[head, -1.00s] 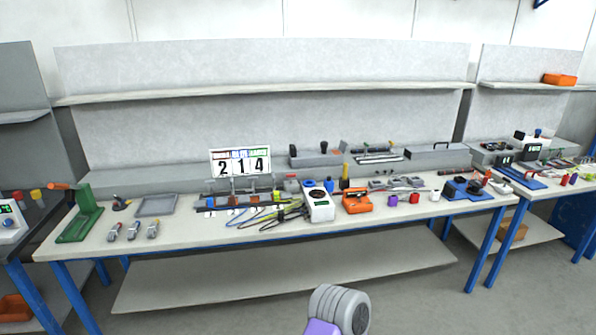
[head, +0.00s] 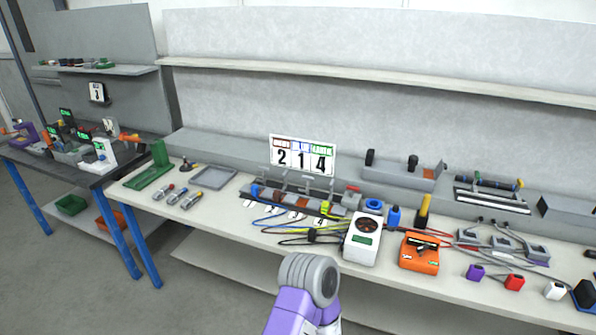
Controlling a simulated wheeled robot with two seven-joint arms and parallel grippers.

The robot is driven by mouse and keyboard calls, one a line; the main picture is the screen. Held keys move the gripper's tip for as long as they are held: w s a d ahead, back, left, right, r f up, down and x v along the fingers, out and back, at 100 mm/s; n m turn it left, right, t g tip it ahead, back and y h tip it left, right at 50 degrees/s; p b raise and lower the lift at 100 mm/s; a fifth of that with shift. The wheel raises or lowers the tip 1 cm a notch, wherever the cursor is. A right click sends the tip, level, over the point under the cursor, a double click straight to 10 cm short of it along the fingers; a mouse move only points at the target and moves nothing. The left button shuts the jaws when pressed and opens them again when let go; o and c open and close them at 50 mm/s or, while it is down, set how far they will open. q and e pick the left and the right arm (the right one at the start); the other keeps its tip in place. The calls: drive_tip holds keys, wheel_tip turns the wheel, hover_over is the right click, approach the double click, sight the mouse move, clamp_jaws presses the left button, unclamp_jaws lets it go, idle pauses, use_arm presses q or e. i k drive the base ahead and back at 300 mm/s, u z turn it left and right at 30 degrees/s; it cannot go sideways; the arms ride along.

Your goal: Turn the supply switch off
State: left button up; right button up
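I cannot make out which part is the supply switch at this size. A white unit (head: 362,241) with a dark round top and a small green display stands near the front edge of the middle bench. A long grey box (head: 403,173) with black knobs sits on the raised ledge behind it. Either could carry a switch; its position cannot be read. A grey and purple link of my own arm shows at the bottom centre, in front of the bench. Neither gripper is in view.
The bench (head: 228,212) holds a number board (head: 302,156), cables, an orange device (head: 419,253), a grey tray (head: 213,179) and a green stand (head: 151,167). Several small coloured blocks lie at right. A darker bench (head: 50,156) stands left. Floor at lower left is clear.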

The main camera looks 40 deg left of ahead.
sight(353, 189)
drive_tip(key=u, duration=0.95)
drive_tip(key=i, duration=0.75)
drive_tip(key=u, duration=0.8)
